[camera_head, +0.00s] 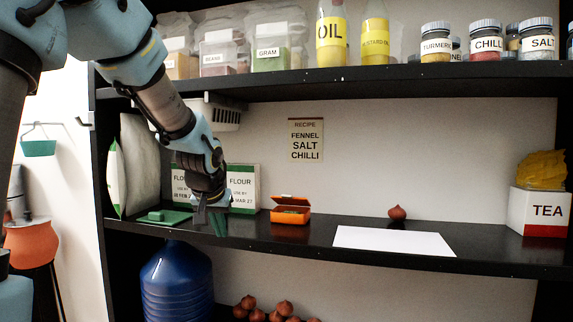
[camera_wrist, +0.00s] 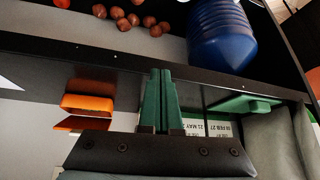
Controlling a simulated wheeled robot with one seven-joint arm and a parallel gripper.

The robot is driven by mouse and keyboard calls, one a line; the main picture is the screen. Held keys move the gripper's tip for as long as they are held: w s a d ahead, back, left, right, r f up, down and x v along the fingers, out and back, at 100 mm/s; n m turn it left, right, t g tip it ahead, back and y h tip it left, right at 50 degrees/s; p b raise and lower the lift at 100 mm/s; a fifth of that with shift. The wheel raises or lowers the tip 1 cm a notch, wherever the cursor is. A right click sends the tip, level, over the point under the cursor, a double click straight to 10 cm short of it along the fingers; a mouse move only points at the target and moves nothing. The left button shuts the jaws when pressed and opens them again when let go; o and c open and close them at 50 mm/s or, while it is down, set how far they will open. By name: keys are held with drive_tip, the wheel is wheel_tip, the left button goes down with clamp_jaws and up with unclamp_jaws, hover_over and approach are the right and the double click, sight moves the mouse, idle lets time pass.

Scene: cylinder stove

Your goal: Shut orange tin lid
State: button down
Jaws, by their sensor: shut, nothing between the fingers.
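The orange tin (camera_head: 290,215) stands on the middle shelf, near its front edge.
A green flat tin (camera_head: 164,217) lies left of my gripper. Flour packets (camera_head: 243,188) stand behind. A white sheet (camera_head: 393,241) and an onion (camera_head: 397,212) are to the right. A tea box (camera_head: 540,211) is at far right. The upper shelf (camera_head: 330,82) overhangs.

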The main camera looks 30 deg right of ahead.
drive_tip(key=d+r+m+t+h+p, duration=0.1)
drive_tip(key=d+r+m+h+p, duration=0.35)
drive_tip(key=d+r, duration=1.25)
drive_tip(key=n+y+p, duration=0.1)
drive_tip(key=n+p, duration=0.1)
drive_tip(key=p, duration=0.1)
hover_over(288, 196)
drive_tip(key=w, duration=0.1)
drive_tip(key=f, duration=0.5)
drive_tip(key=shift+d, duration=0.3)
drive_tip(key=f, duration=0.3)
drive_tip(key=shift+s+a, duration=0.35)
drive_tip(key=shift+s+a+f, duration=0.1)
drive_tip(key=shift+a+f, duration=0.1)
drive_tip(key=shift+f, duration=0.3)
drive_tip(key=shift+f+b, duration=0.1)
drive_tip(key=shift+b, duration=0.25)
